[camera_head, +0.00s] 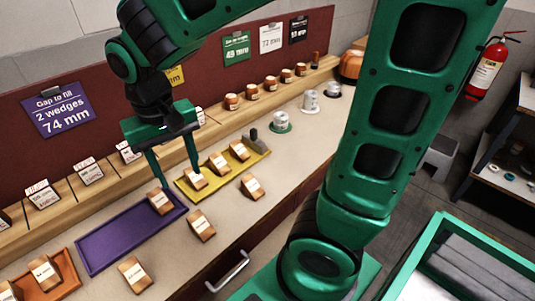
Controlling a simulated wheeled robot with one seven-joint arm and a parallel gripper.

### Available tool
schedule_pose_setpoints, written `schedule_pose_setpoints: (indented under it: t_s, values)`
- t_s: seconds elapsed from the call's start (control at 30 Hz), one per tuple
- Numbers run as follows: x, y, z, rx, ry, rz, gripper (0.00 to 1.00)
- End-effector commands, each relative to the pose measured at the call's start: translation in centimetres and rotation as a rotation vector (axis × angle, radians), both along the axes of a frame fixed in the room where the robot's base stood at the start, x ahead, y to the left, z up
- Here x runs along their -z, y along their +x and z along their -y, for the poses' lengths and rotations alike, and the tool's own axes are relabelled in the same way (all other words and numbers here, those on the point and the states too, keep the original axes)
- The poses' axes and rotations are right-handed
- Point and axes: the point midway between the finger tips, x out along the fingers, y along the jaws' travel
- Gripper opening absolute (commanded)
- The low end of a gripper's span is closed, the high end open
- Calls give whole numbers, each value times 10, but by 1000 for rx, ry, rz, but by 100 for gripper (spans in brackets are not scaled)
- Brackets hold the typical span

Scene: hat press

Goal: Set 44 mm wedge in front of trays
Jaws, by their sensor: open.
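Wooden wedges with white labels lie in and in front of the trays; the labels are too small to read, so I cannot tell which is 44 mm. The purple tray (115,237) holds one wedge (160,201) at its right end. The yellow tray (262,158) holds several, including a left one (194,180). The orange tray (67,270) holds wedges at the left. In front of the trays lie a left wedge (135,274), a middle wedge (201,225) and a right wedge (252,187). My gripper (181,179) is open and empty above the purple and yellow trays' adjoining ends.
A purple sign (62,109) reads "Gap to fill 2 wedges 74 mm". Labelled cards and wooden blocks line the back ledge (215,124). Metal pieces (281,122) stand right of the yellow tray. Bare counter lies between the front wedges. A drawer handle (228,272) is below.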

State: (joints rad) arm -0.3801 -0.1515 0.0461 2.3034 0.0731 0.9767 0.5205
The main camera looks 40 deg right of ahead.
Motion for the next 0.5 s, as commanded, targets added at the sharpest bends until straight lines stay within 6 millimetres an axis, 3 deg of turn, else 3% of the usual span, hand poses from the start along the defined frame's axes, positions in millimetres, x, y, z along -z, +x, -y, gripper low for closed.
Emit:
schedule_pose_setpoints:
  t_s: [0.03, 0.2, 0.33, 0.5]
  values:
    - [-3, -5, 36, 54, -2, 3, 50]
    - [-6, -39, 132, 186, -1, -4, 50]
    - [-3, -81, 186, 280, 12, -10, 50]
    - [3, -128, 223, 365, 36, -16, 50]
